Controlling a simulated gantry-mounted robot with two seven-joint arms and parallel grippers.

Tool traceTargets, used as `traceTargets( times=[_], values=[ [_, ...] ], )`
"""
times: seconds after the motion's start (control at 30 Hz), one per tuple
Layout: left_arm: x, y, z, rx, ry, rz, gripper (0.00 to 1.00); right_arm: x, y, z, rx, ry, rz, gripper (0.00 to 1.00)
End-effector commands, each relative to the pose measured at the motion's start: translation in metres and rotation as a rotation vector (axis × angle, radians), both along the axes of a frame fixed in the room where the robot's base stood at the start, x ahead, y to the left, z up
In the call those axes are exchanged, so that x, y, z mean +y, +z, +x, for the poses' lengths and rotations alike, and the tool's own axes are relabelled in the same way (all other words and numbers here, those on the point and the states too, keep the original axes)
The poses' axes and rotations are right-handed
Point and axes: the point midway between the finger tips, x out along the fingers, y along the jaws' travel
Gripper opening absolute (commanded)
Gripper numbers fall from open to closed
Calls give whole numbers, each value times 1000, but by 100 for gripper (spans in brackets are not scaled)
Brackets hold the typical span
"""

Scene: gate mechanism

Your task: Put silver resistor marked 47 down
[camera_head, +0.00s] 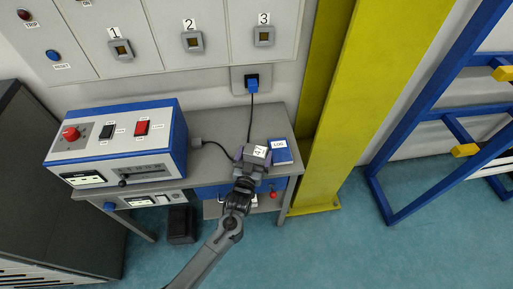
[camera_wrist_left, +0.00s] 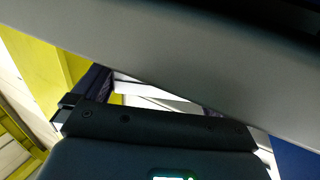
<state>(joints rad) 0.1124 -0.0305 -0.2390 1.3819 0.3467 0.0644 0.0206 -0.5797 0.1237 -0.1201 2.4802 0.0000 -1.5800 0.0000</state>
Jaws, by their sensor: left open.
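The silver resistor (camera_head: 255,151) with a white label that seems to read 47 shows at the right part of the grey table (camera_head: 219,128) in the head view. My left gripper (camera_head: 252,162) is open, with its fingers on either side of the resistor's near end. Whether the fingers touch it, and whether its underside rests fully on the tabletop, I cannot tell. In the left wrist view, the dark gripper body (camera_wrist_left: 155,130) and a large grey surface (camera_wrist_left: 190,60) fill most of the picture, and I cannot make out the resistor. My right gripper is not in view.
A blue book (camera_head: 281,152) lies just right of the resistor. A blue and grey control box (camera_head: 118,148) stands on the table's left, with a black cable running right. A yellow post (camera_head: 355,90) rises right of the table. Wall panels numbered 1, 2 and 3 are behind.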

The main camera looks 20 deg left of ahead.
Motion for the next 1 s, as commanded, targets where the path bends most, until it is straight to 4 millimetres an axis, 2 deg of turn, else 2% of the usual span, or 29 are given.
traceTargets(
  times=[0.1,0.3,0.5,0.7,1.0],
  values=[
    [-3,2,-25,1,0,-1,100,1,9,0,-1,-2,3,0],
    [-6,2,-59,0,0,-1,100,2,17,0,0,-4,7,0],
    [-9,2,-81,-3,-1,-1,100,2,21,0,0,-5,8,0],
    [-10,2,-88,-4,0,-1,100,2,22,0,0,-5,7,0],
    [-10,2,-88,-4,0,-1,100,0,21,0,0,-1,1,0]
  ],
)
